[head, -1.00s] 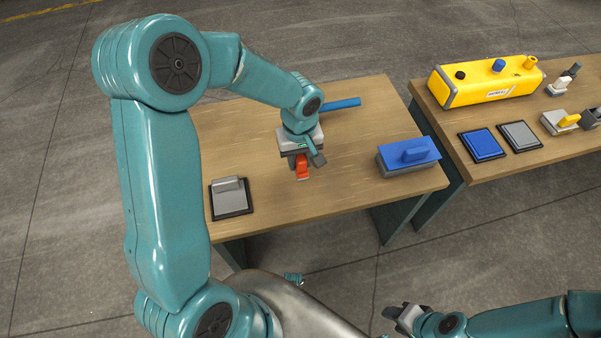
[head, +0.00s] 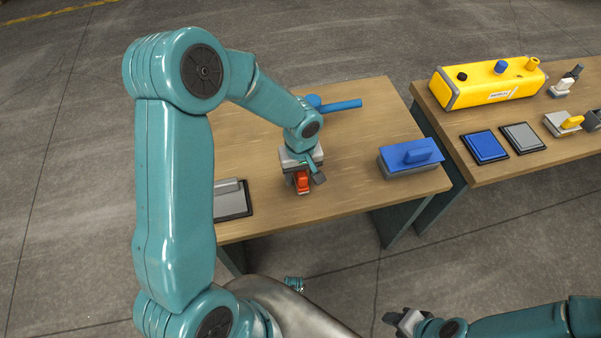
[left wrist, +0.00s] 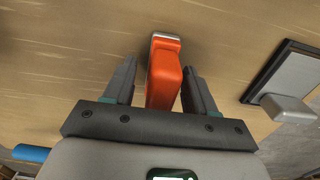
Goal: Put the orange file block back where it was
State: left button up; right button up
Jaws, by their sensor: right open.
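The orange file block (head: 302,183) is under my left gripper (head: 302,172), over the front middle part of the wooden table. In the left wrist view the orange file block (left wrist: 165,75) lies between the two dark fingers of my left gripper (left wrist: 160,80). The right-hand finger is against it; a narrow strip of table shows by the left-hand one. The block moves with the gripper, so I take it as held. I cannot tell whether its underside touches the table. My right gripper (head: 402,320) is open and empty at the bottom, away from the tables.
A grey block in a dark frame (head: 233,200) sits at the left, partly behind my arm. The second table holds a yellow case (head: 490,80) and a blue pad (head: 484,146).

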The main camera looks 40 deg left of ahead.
aim_at(298, 187)
pick_arm(q)
jog(key=shift+r, duration=0.1)
jog(key=shift+r+p, duration=0.25)
jog(key=shift+p, duration=0.1)
notch_tip(298, 187, up, 12)
jog(key=shift+f+p, duration=0.2)
jog(key=shift+p, duration=0.8)
jog(key=shift+r, duration=0.15)
jog(key=s+d+f+m+g+h+p, duration=0.1)
jog(key=s+d+f+m+h+p, duration=0.15)
jog(key=s+d+f+p, duration=0.45)
jog(key=s+d+f+m+g+h+p, duration=0.2)
jog(key=s+d+f+m+p, duration=0.15)
jog(key=s+d, duration=0.65)
jog(key=w+a+m+t, duration=0.1)
jog(key=w+a+f+m+t, duration=0.1)
jog(key=t, duration=0.1)
jog(key=shift+w+a+y+p, duration=0.1)
jog(key=shift+y+p, duration=0.15)
jog(key=shift+p, duration=0.1)
